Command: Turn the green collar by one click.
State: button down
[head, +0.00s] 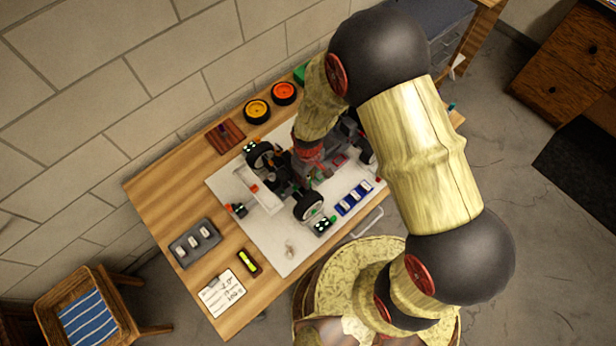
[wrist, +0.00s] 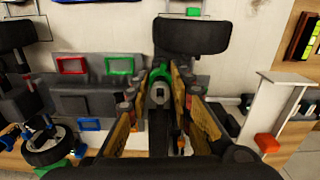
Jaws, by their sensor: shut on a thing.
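The green collar (wrist: 157,76) shows in the wrist view between the tips of my gripper, around a dark part of the racecar. My gripper (wrist: 161,88) is shut on the collar, with one finger on each side. In the head view my gripper (head: 313,168) reaches down onto the racecar, and the arm hides part of the car. The collar is too small and covered to make out surely there. A black tyre (wrist: 192,36) is just beyond the collar in the wrist view.
The car is on a white mat (head: 285,255) on a wooden table (head: 160,200). A grey tray (head: 194,243), a blue tray (head: 353,197) and orange and yellow wheels (head: 257,111) lie around it. In the wrist view, red (wrist: 72,65) and green (wrist: 118,65) frames are left of my gripper.

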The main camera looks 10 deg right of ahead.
jog(key=shift+m, duration=2)
jog(key=c, duration=1.6)
grip_release()
jog(key=shift+c, duration=0.2)
jog(key=shift+o, duration=0.4)
notch_tip(320, 180, up, 12)
